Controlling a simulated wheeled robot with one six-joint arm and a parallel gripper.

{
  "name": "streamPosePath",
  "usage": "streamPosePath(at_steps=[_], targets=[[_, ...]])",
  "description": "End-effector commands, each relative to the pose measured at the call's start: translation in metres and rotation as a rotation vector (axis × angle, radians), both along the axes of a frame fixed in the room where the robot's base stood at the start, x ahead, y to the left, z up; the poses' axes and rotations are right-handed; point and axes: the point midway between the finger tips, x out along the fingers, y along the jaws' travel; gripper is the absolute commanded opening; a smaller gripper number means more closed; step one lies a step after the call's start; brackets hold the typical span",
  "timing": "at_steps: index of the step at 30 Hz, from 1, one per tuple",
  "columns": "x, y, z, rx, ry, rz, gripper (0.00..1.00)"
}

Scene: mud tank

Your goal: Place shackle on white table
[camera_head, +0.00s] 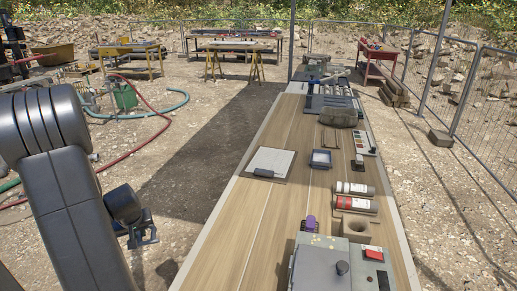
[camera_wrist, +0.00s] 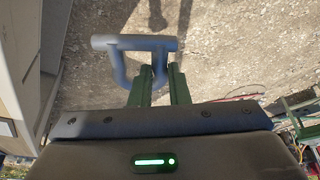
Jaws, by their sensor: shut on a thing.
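My gripper (camera_wrist: 159,74) is shut on a blue-grey shackle (camera_wrist: 128,43) in the wrist view. The shackle's thick crossbar stands out beyond the green fingers, and part of its bow is between them. It is held in the air above gravelly ground. In the head view my gripper (camera_head: 141,236) is at the lower left, left of the long bench and apart from it; the shackle is too small there to make out clearly. A table with a pale top on yellow trestles (camera_head: 233,43) stands far back at centre; I cannot tell whether it is the white table.
The long wooden bench (camera_head: 238,236) carries a grey box (camera_head: 325,265), red-and-white cylinders (camera_head: 355,203), a pale plate (camera_head: 270,161) and other tools. Red and teal hoses (camera_head: 150,112) lie on the ground at left. A fence (camera_head: 485,100) runs along the right. A dark ground strip (camera_head: 210,140) is clear.

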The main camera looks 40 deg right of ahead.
Motion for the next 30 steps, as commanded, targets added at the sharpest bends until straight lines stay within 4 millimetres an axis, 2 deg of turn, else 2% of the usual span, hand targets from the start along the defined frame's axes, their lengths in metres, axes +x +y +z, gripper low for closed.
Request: streamPosePath(at_steps=[1, 5, 10, 18, 21, 24, 30], targets=[[0.005, -0.023, -0.001, -0.002, -0.006, -0.044, 0.00], [0.010, -0.077, 0.010, -0.007, -0.006, -0.138, 0.00], [0.008, -0.148, 0.026, -0.007, -0.004, -0.260, 0.00], [-0.018, -0.259, 0.055, 0.000, -0.004, -0.441, 0.00], [-0.031, -0.291, 0.064, 0.005, -0.004, -0.493, 0.00], [-0.042, -0.314, 0.072, 0.008, -0.004, -0.530, 0.00], [-0.053, -0.335, 0.079, 0.013, -0.004, -0.564, 0.00]])
